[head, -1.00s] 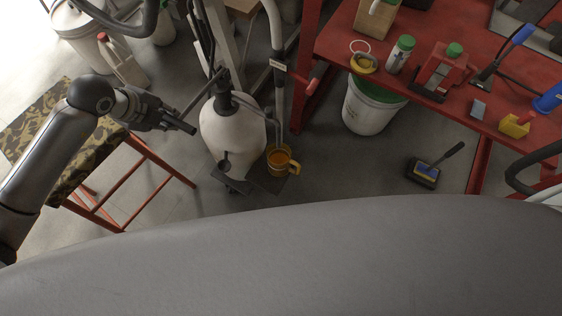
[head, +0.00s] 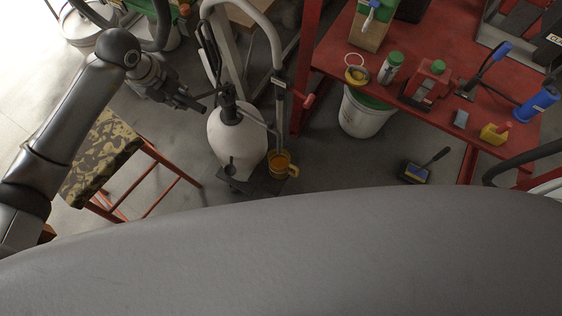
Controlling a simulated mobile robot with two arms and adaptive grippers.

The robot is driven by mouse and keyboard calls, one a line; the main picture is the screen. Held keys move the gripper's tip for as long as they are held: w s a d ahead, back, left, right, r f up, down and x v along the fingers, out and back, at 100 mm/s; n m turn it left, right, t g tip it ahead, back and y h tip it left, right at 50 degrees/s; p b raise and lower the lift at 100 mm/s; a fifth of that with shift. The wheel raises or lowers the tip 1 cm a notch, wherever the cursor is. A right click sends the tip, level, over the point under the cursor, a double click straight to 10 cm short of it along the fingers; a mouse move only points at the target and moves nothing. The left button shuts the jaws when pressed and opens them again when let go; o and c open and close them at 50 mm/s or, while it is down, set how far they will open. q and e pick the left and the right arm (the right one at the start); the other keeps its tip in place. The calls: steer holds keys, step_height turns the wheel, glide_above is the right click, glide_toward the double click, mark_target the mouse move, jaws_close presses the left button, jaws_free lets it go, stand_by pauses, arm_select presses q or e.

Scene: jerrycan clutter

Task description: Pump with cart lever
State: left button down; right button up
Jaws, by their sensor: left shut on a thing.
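The cart (head: 278,60) is a pale metal tube frame in the middle of the head view. It carries a white rounded container (head: 236,142) with a dark pump head (head: 228,97) on top. A thin dark lever (head: 213,93) runs left from the pump head. My left gripper (head: 195,103) is shut on the lever's outer end, left of the container. A yellow mug with orange liquid (head: 280,164) stands on the cart's dark base plate, right of the container, near a hanging spout tube. My right gripper is not in view.
A stool with a camouflage seat (head: 100,160) stands below my left arm. A red workbench (head: 400,50) on the right holds cans and bottles. A white bucket with green (head: 363,113) and a small dark tool (head: 416,173) are on the floor.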

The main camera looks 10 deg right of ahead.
arm_select(q)
steer(key=shift+w+d+r+p, duration=0.3)
steer(key=shift+w+d+r, duration=0.2)
steer(key=shift+w+r, duration=0.3)
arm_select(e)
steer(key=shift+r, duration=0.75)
arm_select(q)
steer(key=shift+s+r, duration=0.1)
arm_select(e)
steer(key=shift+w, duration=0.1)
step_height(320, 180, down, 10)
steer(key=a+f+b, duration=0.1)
steer(key=b, duration=0.9)
arm_select(q)
steer(key=s+a+f, duration=0.1)
steer(key=s+f, duration=0.1)
steer(key=f, duration=0.4)
steer(key=s+a+f+t+h, duration=0.1)
steer(key=s+a+f, duration=0.1)
steer(key=f, duration=0.4)
steer(key=shift+s+a+f+t, duration=0.15)
steer(key=shift+s+f+t, duration=0.15)
steer(key=shift+s+f, duration=0.1)
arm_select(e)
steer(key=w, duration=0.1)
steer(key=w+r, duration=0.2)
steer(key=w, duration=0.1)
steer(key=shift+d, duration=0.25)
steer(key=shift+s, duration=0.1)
